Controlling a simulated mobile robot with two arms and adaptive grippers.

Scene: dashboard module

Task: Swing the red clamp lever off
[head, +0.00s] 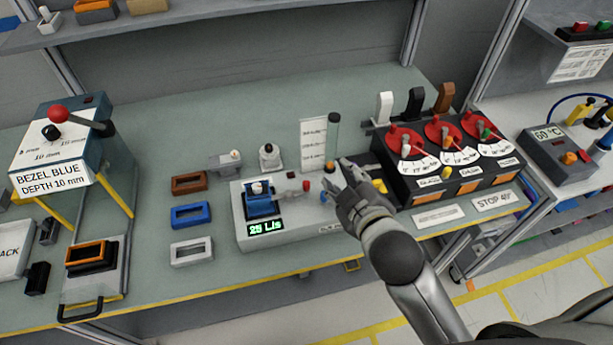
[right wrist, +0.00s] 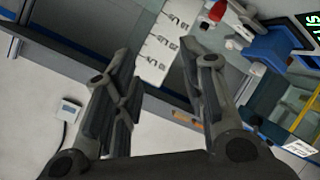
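A small red clamp lever (head: 306,185) shows on the light grey test fixture (head: 300,222), just right of the blue bezel (head: 262,204) seated there. My right gripper (head: 342,172) is above the right end of this fixture, to the right of the red lever and apart from it. In the right wrist view its two fingers (right wrist: 165,80) are spread with nothing between them. A red part (right wrist: 217,10) shows at the top of that view, beyond the right finger; it looks like the lever's grip. My left gripper is out of view.
A clear upright tube (head: 332,135) stands close behind my right gripper. A dark box with red dials (head: 445,150) is to the right. Brown, blue and white bezels (head: 192,252) lie left of the fixture. A press with a red knob (head: 59,113) stands far left.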

